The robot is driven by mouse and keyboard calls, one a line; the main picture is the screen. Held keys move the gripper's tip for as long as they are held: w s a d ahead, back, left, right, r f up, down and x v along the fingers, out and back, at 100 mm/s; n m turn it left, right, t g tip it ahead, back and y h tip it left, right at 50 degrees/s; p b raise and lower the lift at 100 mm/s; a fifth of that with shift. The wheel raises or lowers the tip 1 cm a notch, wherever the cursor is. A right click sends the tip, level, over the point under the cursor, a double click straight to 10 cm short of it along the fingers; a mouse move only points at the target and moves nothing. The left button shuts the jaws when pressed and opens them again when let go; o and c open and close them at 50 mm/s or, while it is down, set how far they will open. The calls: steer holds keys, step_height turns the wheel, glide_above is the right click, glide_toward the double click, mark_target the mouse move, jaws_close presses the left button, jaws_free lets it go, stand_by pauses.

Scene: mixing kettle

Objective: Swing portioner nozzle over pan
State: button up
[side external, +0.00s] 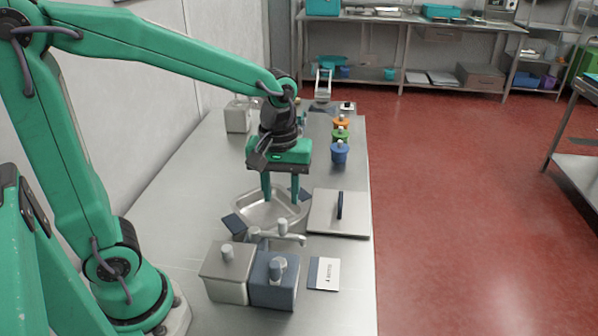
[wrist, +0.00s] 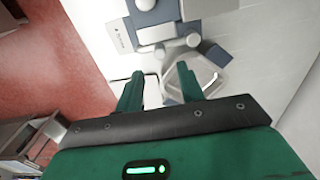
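The portioner is a grey box (side external: 228,277) and a blue box (side external: 273,286) with knobs on top. Its metal nozzle (side external: 290,238) lies crosswise between the boxes and the pan's near edge; in the wrist view, pale metal parts (wrist: 160,52) show there. My gripper (side external: 281,201) points down over the pan, fingers apart and empty; it also shows in the wrist view (wrist: 160,70). Exact fingertip height is unclear.
A flat metal lid (side external: 325,222) with a dark handle lies right of the pan. A white card (side external: 323,273) lies beside the blue box. Orange, green and blue cups (side external: 340,153) line the right edge farther back. The table's left side is largely clear.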

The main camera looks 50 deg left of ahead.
mark_target(283, 221)
steer(key=shift+f, duration=0.25)
steer(key=shift+f, duration=3.9)
steer(key=shift+f, duration=0.15)
steer(key=shift+c, duration=0.5)
steer(key=c, duration=0.5)
